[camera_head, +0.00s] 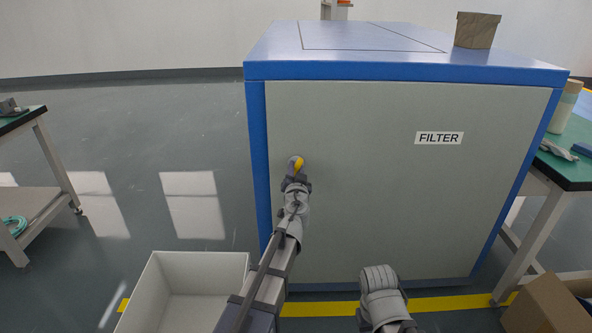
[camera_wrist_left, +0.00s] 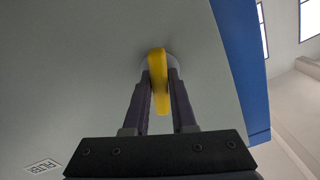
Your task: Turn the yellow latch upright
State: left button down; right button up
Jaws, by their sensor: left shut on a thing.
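The yellow latch (camera_head: 299,164) is on the grey front panel (camera_head: 370,190) of the blue-edged cabinet, near its left side. It looks tilted in the head view. In the left wrist view the latch (camera_wrist_left: 158,75) extends from a round pale mount on the panel. My left gripper (camera_head: 296,172) is at the panel, shut on the latch. In the left wrist view its two dark fingers (camera_wrist_left: 160,88) stand on either side of the latch, whose lower end shows between them.
A white open bin (camera_head: 158,288) stands on the floor at lower left. A table with a green top (camera_head: 574,172) is to the right of the cabinet. Cardboard boxes (camera_head: 546,305) are at lower right. A FILTER label (camera_head: 439,138) is on the panel.

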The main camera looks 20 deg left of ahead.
pick_arm(q)
jog(key=n, duration=0.4)
jog(key=shift+n, duration=0.4)
dwell(0.4)
jog(key=c, duration=0.8)
grip_release()
jog(key=shift+o, duration=0.2)
jog(key=v, duration=0.7)
jog(key=shift+s, duration=0.4)
jog(key=shift+d, duration=0.1)
